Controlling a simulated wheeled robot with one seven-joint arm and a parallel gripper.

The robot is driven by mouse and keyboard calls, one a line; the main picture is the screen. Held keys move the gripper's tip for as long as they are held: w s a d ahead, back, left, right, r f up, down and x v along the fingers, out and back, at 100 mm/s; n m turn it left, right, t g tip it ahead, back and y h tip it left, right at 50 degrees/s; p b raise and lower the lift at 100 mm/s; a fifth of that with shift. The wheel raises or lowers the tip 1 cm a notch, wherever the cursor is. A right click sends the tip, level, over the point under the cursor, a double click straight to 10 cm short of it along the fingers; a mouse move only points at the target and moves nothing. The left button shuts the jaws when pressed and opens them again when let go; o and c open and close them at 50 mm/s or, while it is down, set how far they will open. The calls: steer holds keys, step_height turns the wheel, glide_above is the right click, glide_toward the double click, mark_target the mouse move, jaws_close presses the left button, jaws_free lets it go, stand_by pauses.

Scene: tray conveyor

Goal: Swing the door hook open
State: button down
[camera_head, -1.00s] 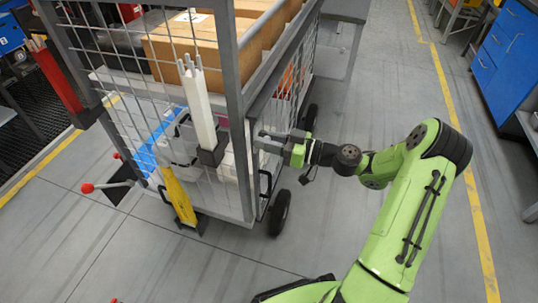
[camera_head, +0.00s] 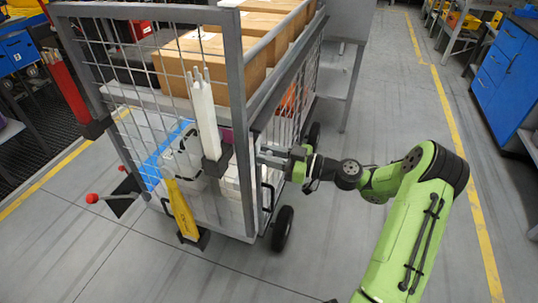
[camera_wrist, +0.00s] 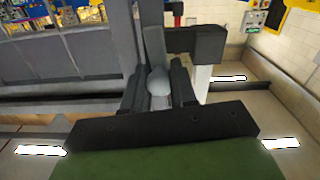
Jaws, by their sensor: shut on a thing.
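The grey wire-mesh cart (camera_head: 240,100) stands left of centre in the head view. My gripper (camera_head: 268,156) reaches in from the right and is at the cart's side, beside its front corner post. In the wrist view, my gripper (camera_wrist: 159,88) is shut on a grey piece with a rounded end, the door hook (camera_wrist: 158,80). Most of the hook is hidden by the fingers, and in the head view it cannot be told apart from them.
The cart holds cardboard boxes (camera_head: 205,65) on top and white items below. A white holder with rods (camera_head: 205,120) and a yellow part (camera_head: 182,208) are on its front. A black wheel (camera_head: 283,228) is below my gripper. Floor on the right is clear up to blue drawers (camera_head: 505,60).

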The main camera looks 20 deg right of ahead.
steer(key=c, duration=0.9)
jaws_free()
steer(key=shift+c, duration=0.2)
steer(key=p+v, duration=0.3)
steer(key=v, duration=1.2)
steer(key=shift+s+d, duration=0.25)
steer(key=shift+d, duration=0.1)
steer(key=shift+a, duration=0.1)
